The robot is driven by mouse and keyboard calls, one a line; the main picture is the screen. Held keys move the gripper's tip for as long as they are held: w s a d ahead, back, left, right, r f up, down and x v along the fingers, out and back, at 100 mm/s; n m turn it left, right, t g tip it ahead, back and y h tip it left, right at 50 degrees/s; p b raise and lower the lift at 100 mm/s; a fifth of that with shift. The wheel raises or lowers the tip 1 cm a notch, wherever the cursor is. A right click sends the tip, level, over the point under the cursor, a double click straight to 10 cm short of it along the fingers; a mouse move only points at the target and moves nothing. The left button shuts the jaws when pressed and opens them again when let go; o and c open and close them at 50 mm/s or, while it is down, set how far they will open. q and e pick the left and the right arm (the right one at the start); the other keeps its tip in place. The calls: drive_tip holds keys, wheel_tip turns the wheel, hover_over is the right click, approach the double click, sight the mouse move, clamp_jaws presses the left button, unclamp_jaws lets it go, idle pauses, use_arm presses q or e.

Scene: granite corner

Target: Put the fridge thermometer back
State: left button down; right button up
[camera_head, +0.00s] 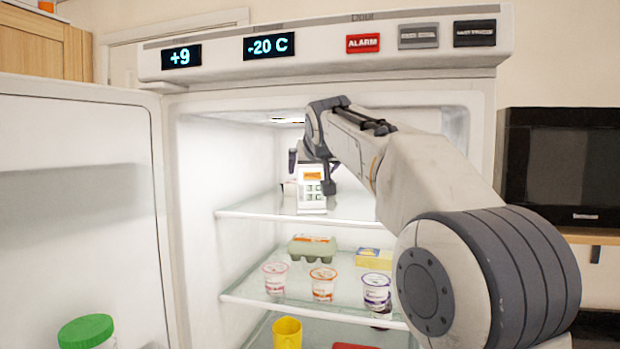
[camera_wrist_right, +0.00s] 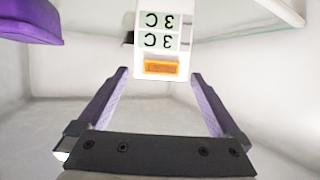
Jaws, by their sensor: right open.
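The fridge thermometer (camera_head: 312,196) is a white block with an orange patch and small display windows. In the head view it appears upright at the top glass shelf of the open fridge. In the right wrist view the thermometer (camera_wrist_right: 162,45) shows upside down, with two "3 C" readings. My right gripper (camera_head: 311,172) is inside the fridge at the thermometer. In the wrist view its two purple-padded fingers (camera_wrist_right: 158,75) are apart. The thermometer lies at and beyond the fingertips, with gaps on both sides. My left gripper is out of view.
The top shelf (camera_head: 245,210) is mostly bare. The middle shelf holds an egg carton (camera_head: 311,247), several yogurt cups (camera_head: 323,284) and a yellow box (camera_head: 373,258). A yellow cup (camera_head: 287,333) stands below. The fridge door (camera_head: 75,200) is open at left. The panel reads +9 and -20 C.

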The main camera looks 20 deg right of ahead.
drive_tip(key=s+a+f+n+g+y, duration=0.2)
drive_tip(key=s+a+f+n+g, duration=0.1)
drive_tip(key=s+a+f, duration=0.7)
drive_tip(key=s+a+f+n+g+y, duration=0.25)
drive_tip(key=s+a+f, duration=0.45)
drive_tip(key=f, duration=0.5)
drive_tip(key=s+a+f+n+g, duration=0.1)
drive_tip(key=s+f+g, duration=0.3)
drive_tip(key=s+f, duration=0.5)
drive_tip(key=s+f+n+g, duration=0.3)
drive_tip(key=s+f, duration=0.7)
drive_tip(key=s, duration=0.6)
drive_tip(key=shift+s+a+f+g+h, duration=0.2)
drive_tip(key=shift+s+a+g+h, duration=0.15)
drive_tip(key=shift+a+g, duration=0.1)
